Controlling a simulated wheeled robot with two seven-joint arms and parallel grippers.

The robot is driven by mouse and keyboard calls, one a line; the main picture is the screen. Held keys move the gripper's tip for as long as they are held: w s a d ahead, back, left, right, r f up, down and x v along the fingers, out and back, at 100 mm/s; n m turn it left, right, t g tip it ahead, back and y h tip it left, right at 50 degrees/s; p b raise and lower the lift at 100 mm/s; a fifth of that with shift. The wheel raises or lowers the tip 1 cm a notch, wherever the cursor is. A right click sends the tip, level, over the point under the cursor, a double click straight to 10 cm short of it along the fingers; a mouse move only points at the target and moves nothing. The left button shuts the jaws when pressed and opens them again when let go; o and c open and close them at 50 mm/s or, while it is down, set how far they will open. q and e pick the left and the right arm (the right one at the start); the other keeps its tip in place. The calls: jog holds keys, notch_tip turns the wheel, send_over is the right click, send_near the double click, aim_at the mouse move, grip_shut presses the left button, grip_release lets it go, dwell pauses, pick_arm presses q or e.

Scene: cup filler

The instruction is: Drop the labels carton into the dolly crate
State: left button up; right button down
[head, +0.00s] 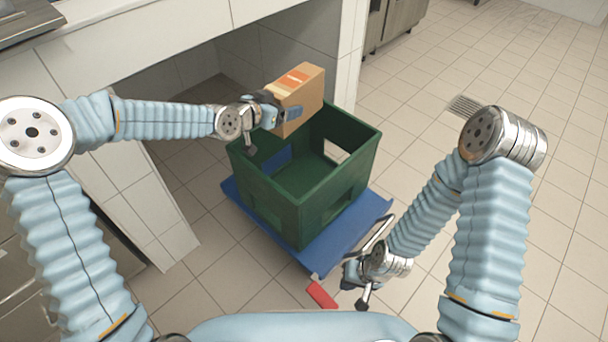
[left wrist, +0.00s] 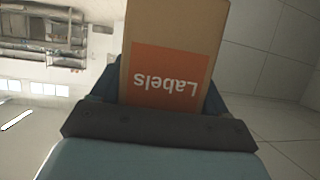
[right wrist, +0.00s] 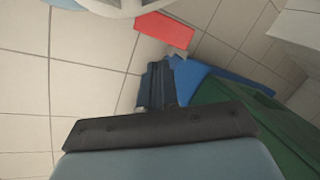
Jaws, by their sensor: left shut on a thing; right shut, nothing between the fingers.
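The labels carton (head: 297,97) is a brown box with an orange label. My left gripper (head: 279,110) is shut on it and holds it over the far rim of the dolly crate. In the left wrist view the carton (left wrist: 175,60) fills the middle, its "Labels" print upside down. The dolly crate (head: 300,205) is dark green and open at the top, on a blue dolly (head: 345,240). The crate wall (right wrist: 235,105) also shows in the right wrist view. My right gripper (head: 340,288) is shut and empty, low beside the dolly's near corner. Its fingers (right wrist: 158,88) are together in the right wrist view.
A red piece (head: 321,295) sits at the dolly's near corner, close to my right gripper. A white counter (head: 150,45) with a tiled recess stands behind and left of the crate. The tiled floor (head: 540,210) at the right is clear, with a drain grate (head: 466,107).

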pick_arm(q)
jog(key=shift+w+d+f+m+h+b, duration=0.2)
jog(key=shift+w+f+b, duration=0.15)
jog(key=shift+f, duration=0.25)
jog(key=shift+w+d+f+m+h+b, duration=0.2)
jog(key=shift+f+b, duration=0.15)
jog(key=shift+f, duration=0.2)
jog(key=shift+w+f+g+b, duration=0.4)
jog(key=shift+f+b, duration=0.05)
notch_tip(320, 180, down, 6)
jog(key=b, duration=0.5)
jog(key=shift+r, duration=0.15)
jog(key=o, duration=1.3)
